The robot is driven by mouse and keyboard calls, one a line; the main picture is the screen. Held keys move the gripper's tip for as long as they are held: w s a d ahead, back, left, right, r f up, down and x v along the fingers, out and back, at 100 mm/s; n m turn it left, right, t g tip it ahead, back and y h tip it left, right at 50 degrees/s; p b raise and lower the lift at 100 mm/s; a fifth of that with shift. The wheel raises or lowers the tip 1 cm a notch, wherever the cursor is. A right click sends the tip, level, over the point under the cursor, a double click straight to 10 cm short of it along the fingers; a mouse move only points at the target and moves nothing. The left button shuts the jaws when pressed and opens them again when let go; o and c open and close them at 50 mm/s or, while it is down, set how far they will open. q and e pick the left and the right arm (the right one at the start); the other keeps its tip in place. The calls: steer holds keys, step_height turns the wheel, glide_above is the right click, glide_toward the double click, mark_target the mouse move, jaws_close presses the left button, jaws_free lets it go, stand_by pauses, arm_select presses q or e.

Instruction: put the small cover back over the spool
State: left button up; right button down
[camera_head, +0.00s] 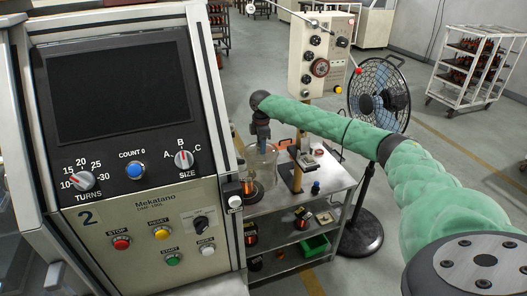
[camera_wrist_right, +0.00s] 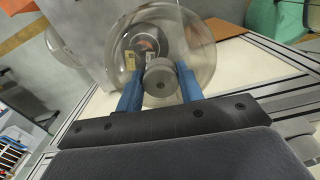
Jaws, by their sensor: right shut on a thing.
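My right gripper (camera_head: 262,138) is at the far end of my green-sleeved arm, above the left part of the metal table. In the right wrist view its blue fingers (camera_wrist_right: 158,85) are shut on the grey knob of a clear round cover (camera_wrist_right: 200,48). The clear cover also shows in the head view (camera_head: 262,160), hanging below the gripper. A dark and copper-coloured spool (camera_wrist_right: 148,46) shows through the clear wall in the wrist view. Whether the cover surrounds it or is only above it, I cannot tell. My left gripper is out of view.
The winding machine's control panel (camera_head: 150,225) fills the left. The table (camera_head: 326,190) bears a small post stand (camera_head: 297,172) right of the cover. A fan (camera_head: 380,95) stands behind my arm. Another clear dome (camera_wrist_right: 66,45) is at the wrist view's left.

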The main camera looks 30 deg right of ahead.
mark_target(250, 145)
steer(key=shift+w+a, duration=0.15)
steer(key=shift+w, duration=0.7)
steer(key=w, duration=0.1)
steer(key=w+a, duration=0.1)
steer(key=w, duration=0.2)
steer(key=shift+w+a, duration=0.15)
steer(key=shift+a, duration=0.25)
steer(key=w+f+b, duration=0.1)
steer(key=f, duration=0.2)
steer(key=f+b, duration=0.1)
steer(key=f, duration=0.3)
steer(key=w+a+f+b, duration=0.1)
steer(key=f, duration=0.3)
steer(key=shift+w+f, duration=0.25)
steer(key=shift+w, duration=0.05)
steer(key=shift+f, duration=0.15)
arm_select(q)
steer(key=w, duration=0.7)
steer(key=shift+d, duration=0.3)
arm_select(e)
steer(key=c, duration=0.8)
jaws_free()
